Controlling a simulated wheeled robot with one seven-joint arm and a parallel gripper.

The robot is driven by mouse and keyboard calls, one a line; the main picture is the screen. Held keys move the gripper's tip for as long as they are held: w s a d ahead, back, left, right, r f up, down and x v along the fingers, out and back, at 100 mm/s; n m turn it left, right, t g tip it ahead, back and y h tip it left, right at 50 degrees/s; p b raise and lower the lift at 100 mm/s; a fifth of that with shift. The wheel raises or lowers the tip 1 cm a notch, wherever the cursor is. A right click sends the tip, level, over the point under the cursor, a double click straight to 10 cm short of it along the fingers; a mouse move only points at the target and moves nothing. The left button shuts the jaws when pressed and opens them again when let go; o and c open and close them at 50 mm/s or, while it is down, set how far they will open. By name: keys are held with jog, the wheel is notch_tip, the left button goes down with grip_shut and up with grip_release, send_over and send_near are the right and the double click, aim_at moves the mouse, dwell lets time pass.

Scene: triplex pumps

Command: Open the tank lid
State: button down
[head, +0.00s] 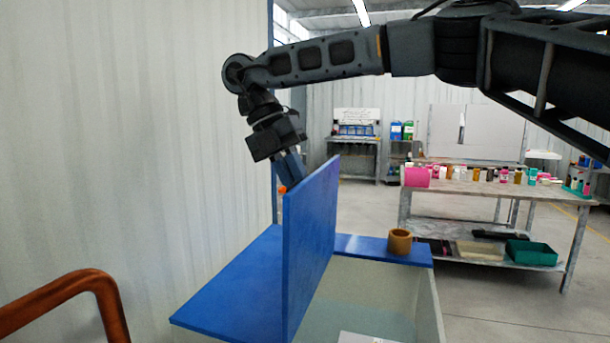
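The tank (429,308) stands low in the middle, with pale walls and blue flat top parts. Its blue lid (312,240) stands about upright on edge, and the tank's pale inside shows to the right of it. My gripper (291,172) points down at the lid's upper far-left corner. Its fingertips are partly hidden behind the lid, so I cannot tell whether they touch it or how far apart they are. A small orange piece (282,189) shows beside the fingers at the lid's edge.
A brown ring-shaped cup (399,241) sits on the tank's blue back strip. A copper pipe (75,288) bends at the lower left. A corrugated wall (130,130) fills the left. A workbench (490,188) with bottles stands behind right, with open floor before it.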

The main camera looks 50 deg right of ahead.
jog(key=shift+f, duration=0.4)
jog(key=c, duration=1.4)
grip_release()
jog(key=shift+o, duration=1.4)
jog(key=shift+r, duration=0.15)
jog(key=shift+r, duration=0.15)
jog(key=v, duration=0.7)
jog(key=shift+w+r+b, duration=0.25)
jog(key=shift+b, duration=0.15)
jog(key=shift+a, duration=0.1)
